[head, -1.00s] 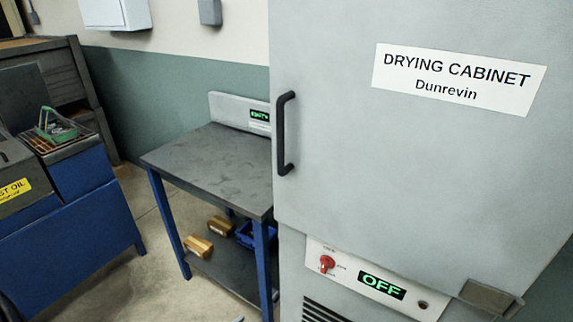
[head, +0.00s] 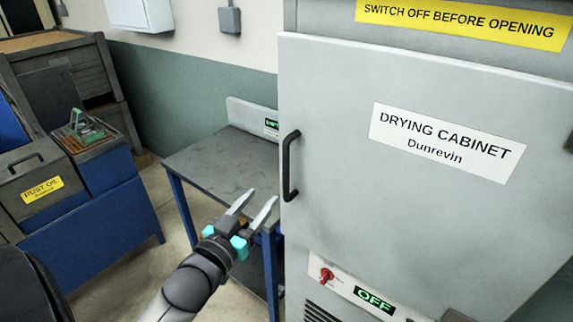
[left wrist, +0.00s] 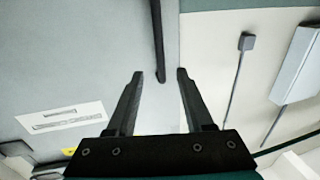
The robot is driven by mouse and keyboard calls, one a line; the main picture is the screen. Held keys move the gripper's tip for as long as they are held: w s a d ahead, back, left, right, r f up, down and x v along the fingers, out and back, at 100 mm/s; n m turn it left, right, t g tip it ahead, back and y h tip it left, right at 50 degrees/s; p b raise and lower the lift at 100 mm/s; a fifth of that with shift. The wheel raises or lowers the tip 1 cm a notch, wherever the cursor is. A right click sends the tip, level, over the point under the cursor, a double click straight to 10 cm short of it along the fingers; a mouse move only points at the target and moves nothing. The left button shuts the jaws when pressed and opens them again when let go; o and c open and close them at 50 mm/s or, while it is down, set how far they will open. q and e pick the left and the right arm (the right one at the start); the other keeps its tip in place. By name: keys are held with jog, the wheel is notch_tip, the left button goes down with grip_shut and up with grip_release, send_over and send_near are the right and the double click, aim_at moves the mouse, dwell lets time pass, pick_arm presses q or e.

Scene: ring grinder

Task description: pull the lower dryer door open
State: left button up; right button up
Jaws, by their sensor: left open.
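The grey drying cabinet door (head: 400,190) carries a white "DRYING CABINET Dunrevin" label and looks shut. Its black vertical bar handle (head: 289,166) is at the door's left edge. My left gripper (head: 256,203) is open and empty, below and left of the handle in the head view. In the left wrist view my left gripper (left wrist: 160,75) points at the door, with the lower end of the handle (left wrist: 158,50) just beyond and between its fingertips. They look apart from it. My right gripper is not in view.
A workbench (head: 215,160) with blue legs stands left of the cabinet, close to my left arm. A panel below the door shows a red switch (head: 326,275) and a green "OFF" display (head: 374,299). Blue units (head: 100,225) stand at far left.

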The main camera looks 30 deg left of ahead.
aim_at(285, 170)
pick_arm(q)
jog(key=w, duration=0.4)
jog(key=w+a, duration=0.1)
jog(key=w, duration=0.3)
jog(key=w+p, duration=0.1)
jog(key=w, duration=0.4)
jog(key=shift+w+a, duration=0.1)
jog(key=shift+a, duration=0.15)
grip_shut()
dwell(1.0)
